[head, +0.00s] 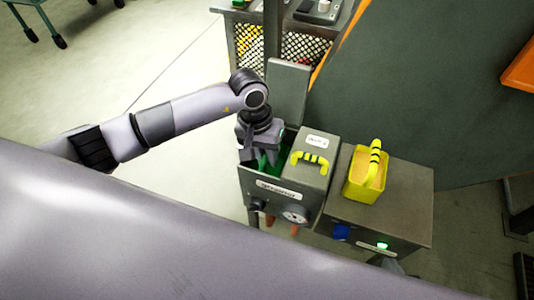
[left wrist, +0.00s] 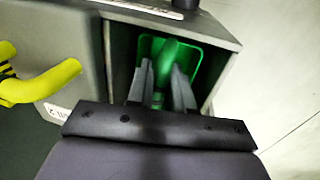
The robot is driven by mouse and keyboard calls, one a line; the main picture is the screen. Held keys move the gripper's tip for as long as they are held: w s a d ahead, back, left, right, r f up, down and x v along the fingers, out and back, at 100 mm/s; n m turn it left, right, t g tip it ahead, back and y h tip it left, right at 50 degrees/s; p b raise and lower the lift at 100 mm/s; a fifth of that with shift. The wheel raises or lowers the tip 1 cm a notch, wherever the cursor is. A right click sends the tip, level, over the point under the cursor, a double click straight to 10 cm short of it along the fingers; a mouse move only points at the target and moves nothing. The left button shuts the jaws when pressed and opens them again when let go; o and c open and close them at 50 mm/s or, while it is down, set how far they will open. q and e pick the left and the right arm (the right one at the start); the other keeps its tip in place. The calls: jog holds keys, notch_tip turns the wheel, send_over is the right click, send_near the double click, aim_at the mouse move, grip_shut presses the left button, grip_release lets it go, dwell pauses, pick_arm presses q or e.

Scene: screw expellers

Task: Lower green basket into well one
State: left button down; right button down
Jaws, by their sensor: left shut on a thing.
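The green basket (head: 262,160) is mostly hidden below my left gripper (head: 262,150) in the head view. In the left wrist view the green basket (left wrist: 152,46) sits inside the walls of an open well (left wrist: 120,50). My left gripper (left wrist: 161,78) is shut on the basket's green handle, with a finger on either side. The open well (head: 248,172) is the left compartment of a grey unit in the head view, with its lid (head: 288,90) raised behind it. Whether the basket rests on the well's bottom is hidden. My right gripper is not in view.
Right of the open well is a closed lid (head: 318,172) with a yellow handle (head: 311,158). A yellow basket (head: 366,178) stands on the grey cabinet (head: 408,200) further right. Knobs and a dial (head: 295,214) are on the front.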

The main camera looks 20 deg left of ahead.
pick_arm(q)
jog(key=shift+f+b, duration=0.7)
jog(key=shift+b, duration=0.2)
jog(key=c, duration=0.5)
grip_release()
jog(key=shift+a+r+p, duration=0.1)
jog(key=shift+r+p, duration=1)
jog(key=shift+r, duration=0.95)
jog(key=shift+r+p, duration=1.35)
jog(key=shift+r, duration=1.6)
